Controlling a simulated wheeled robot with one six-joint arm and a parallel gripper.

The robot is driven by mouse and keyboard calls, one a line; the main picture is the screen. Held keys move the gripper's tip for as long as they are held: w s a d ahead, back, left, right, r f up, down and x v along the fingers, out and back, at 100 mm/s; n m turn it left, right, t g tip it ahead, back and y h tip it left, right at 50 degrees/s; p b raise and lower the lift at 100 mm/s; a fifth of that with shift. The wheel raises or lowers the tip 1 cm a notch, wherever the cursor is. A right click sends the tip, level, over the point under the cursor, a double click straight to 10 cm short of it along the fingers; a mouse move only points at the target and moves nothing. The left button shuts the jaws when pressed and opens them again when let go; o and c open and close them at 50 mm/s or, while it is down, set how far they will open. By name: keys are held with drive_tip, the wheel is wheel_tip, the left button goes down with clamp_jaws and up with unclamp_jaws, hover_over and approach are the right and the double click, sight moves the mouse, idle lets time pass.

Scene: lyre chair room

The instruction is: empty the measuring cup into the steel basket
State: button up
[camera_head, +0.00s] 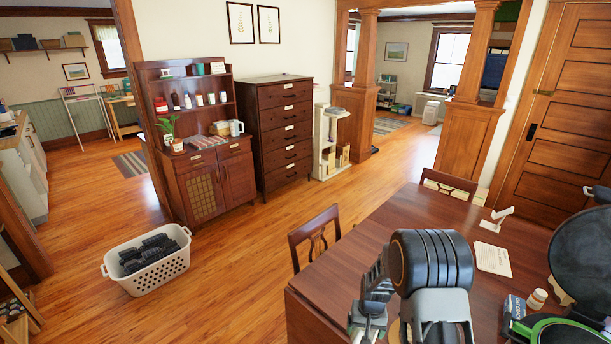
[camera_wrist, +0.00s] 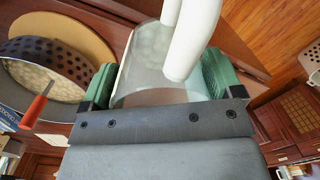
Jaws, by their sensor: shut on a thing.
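In the wrist view my gripper (camera_wrist: 162,85) is shut on the measuring cup (camera_wrist: 147,50), with a green finger pad on each side of it. The cup is clear or pale, with a thick white handle (camera_wrist: 192,40) facing the camera. I cannot tell what is inside it. The steel basket (camera_wrist: 50,48), round with a dark perforated wall, is at the left of the wrist view, apart from the cup. Its inside looks pale. In the head view my arm hides most of this area, and I cannot make out the cup or basket there.
The basket is by a round tan board (camera_wrist: 88,25); an orange-handled tool (camera_wrist: 38,102) lies near it. On the table (camera_head: 420,215) are a white card (camera_head: 493,259), a small bottle (camera_head: 537,299) and a black round appliance (camera_head: 582,255). A white laundry basket (camera_head: 155,275) stands on the floor.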

drive_tip(key=shift+s+a+f+n+b, duration=0.25)
drive_tip(key=shift+s+n+b, duration=0.1)
drive_tip(key=shift+s+n, duration=0.1)
drive_tip(key=shift+s+a+f+n+b, duration=0.1)
drive_tip(key=shift+s+f+n+b, duration=0.1)
drive_tip(key=shift+s+n+b, duration=0.2)
drive_tip(key=shift+s+a, duration=0.15)
drive_tip(key=shift+s, duration=0.05)
drive_tip(key=shift+w+a+r, duration=0.1)
drive_tip(key=shift+w, duration=0.05)
drive_tip(key=shift+d, duration=0.4)
drive_tip(key=w+d+m, duration=0.1)
drive_tip(key=d+m, duration=0.1)
drive_tip(key=d, duration=0.1)
drive_tip(key=w+d+m+p, duration=0.1)
drive_tip(key=shift+w+d+f+m, duration=0.15)
drive_tip(key=shift+w+f+m, duration=0.1)
drive_tip(key=shift+w+f, duration=0.15)
drive_tip(key=w+d+r+m+t, duration=0.1)
drive_tip(key=w+d+m, duration=0.2)
drive_tip(key=m, duration=1.1)
drive_tip(key=shift+w+d+m+y, duration=0.3)
drive_tip(key=shift+w+d+y, duration=0.1)
drive_tip(key=shift+w, duration=1.3)
